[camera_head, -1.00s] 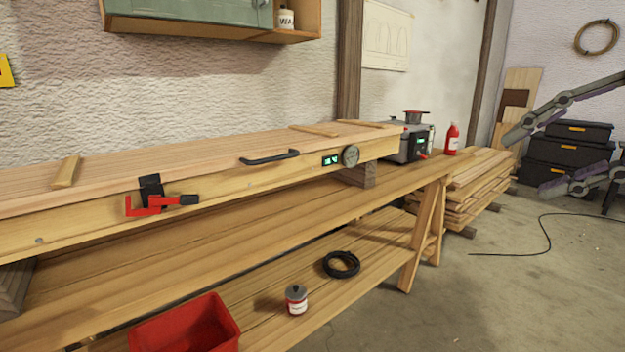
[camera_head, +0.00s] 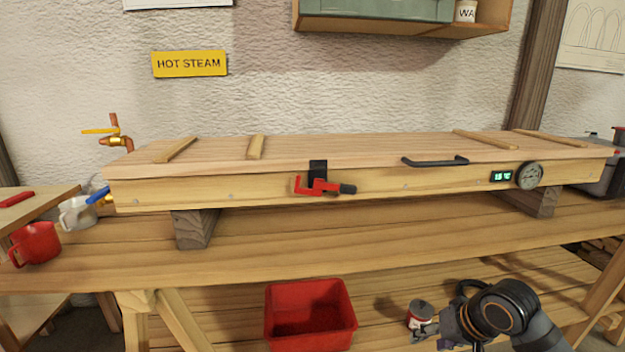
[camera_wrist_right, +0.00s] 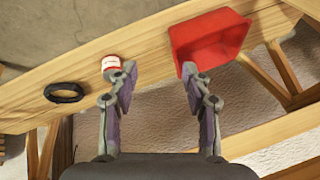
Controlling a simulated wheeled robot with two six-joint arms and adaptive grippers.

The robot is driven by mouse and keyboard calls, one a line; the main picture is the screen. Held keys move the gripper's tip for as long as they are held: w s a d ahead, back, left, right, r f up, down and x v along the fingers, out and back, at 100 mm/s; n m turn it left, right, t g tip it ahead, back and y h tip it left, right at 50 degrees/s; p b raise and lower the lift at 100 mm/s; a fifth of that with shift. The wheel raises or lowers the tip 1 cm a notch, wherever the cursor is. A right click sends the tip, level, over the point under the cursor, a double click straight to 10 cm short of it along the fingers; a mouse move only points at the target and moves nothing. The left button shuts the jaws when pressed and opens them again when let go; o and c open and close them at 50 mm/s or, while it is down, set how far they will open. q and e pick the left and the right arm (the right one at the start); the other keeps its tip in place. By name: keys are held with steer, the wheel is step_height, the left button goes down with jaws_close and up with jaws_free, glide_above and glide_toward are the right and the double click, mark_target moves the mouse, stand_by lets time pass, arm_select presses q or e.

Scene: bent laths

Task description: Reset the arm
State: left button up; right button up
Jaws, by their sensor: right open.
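My right gripper (camera_head: 432,336) is low at the right of the head view, in front of the bench's lower shelf. In the right wrist view the gripper (camera_wrist_right: 158,84) has its two fingers spread wide with nothing between them. Beyond the fingers lie the lower shelf, a small white-and-red jar (camera_wrist_right: 111,66) by the left finger and a red bin (camera_wrist_right: 210,42) by the right finger. My left gripper is not in the frames now.
A long wooden steam box (camera_head: 270,185) with a red clamp (camera_head: 318,187) rests on blocks on the bench (camera_head: 330,245). The red bin (camera_head: 310,315) stands on the lower shelf. A red mug (camera_head: 35,243) stands at the left. A black coil (camera_wrist_right: 64,92) lies near the jar.

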steer(key=s+a+f+n+g+h+p, duration=0.15)
steer(key=s+f+p, duration=0.35)
steer(key=s+f, duration=0.75)
steer(key=s+a+f+n+g+h+p, duration=0.1)
steer(key=s+a+f+n+g+p, duration=0.15)
steer(key=s+f+p, duration=0.7)
arm_select(q)
steer(key=s+a+f+g+y+p, duration=0.1)
steer(key=s+a+f+p, duration=0.1)
steer(key=s+p, duration=0.5)
steer(key=s+a+f+g+p, duration=0.2)
steer(key=s+a+p, duration=0.3)
steer(key=s, duration=0.8)
steer(key=f+p, duration=0.1)
steer(key=p, duration=0.1)
steer(key=shift+s+y+p, duration=0.25)
steer(key=shift+y+p, duration=0.15)
arm_select(e)
steer(key=s+d+f, duration=0.2)
steer(key=s+f, duration=0.1)
steer(key=s, duration=0.5)
steer(key=s+d+f, duration=0.1)
steer(key=s+f, duration=0.2)
steer(key=s, duration=0.5)
steer(key=shift+s+d+m, duration=0.3)
steer(key=shift+d+m, duration=0.1)
